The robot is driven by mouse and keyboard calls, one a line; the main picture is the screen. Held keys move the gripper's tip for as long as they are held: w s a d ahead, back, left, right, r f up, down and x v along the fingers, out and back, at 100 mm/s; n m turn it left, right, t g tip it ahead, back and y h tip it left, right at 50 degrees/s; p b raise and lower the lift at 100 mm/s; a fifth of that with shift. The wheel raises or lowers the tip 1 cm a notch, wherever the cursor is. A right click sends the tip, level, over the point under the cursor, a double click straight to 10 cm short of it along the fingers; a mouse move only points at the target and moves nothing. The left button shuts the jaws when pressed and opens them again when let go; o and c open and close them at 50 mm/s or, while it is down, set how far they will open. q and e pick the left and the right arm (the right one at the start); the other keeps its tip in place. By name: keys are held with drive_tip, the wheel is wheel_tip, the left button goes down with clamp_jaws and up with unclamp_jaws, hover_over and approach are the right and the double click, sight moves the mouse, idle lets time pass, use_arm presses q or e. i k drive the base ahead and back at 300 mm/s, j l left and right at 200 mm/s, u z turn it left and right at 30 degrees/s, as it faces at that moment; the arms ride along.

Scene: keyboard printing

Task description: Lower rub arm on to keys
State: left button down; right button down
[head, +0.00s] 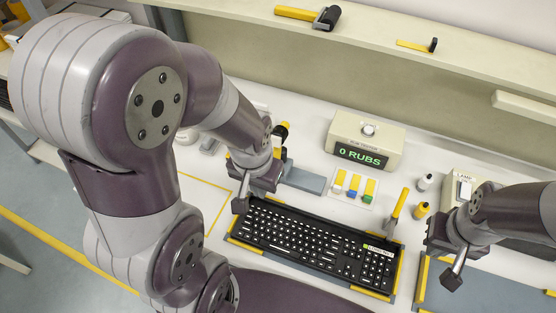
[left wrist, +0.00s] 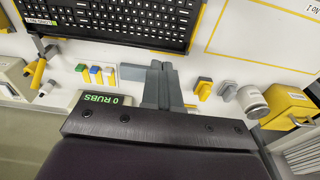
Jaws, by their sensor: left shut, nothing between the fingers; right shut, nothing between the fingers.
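The black keyboard (head: 315,240) with white legends lies in a yellow-edged holder, and its keys show uncovered. It also shows at the top of the left wrist view (left wrist: 110,18). What looks like the grey rub arm and its stand (head: 303,178) is behind the keyboard's left part, clear of the keys; it also shows in the left wrist view (left wrist: 160,88). My left gripper (head: 240,205) is shut and empty at the keyboard's back left corner, partly hiding the stand. My right gripper (head: 452,280) is shut and empty, right of the keyboard.
The rub counter box (head: 367,140) reads 0 RUBS. Small bottles (head: 421,209) and a yellow-handled tool (head: 398,207) stand near the keyboard's back right. A roller (head: 326,18) lies on the shelf above.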

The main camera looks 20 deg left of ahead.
sight(279, 134)
drive_tip(key=i+j, duration=0.15)
drive_tip(key=j, duration=0.25)
drive_tip(key=i+j, duration=0.15)
drive_tip(key=j, duration=0.25)
drive_tip(key=i+j, duration=0.15)
drive_tip(key=j, duration=0.25)
drive_tip(key=i+j, duration=0.2)
drive_tip(key=j, duration=0.2)
drive_tip(key=z, duration=0.05)
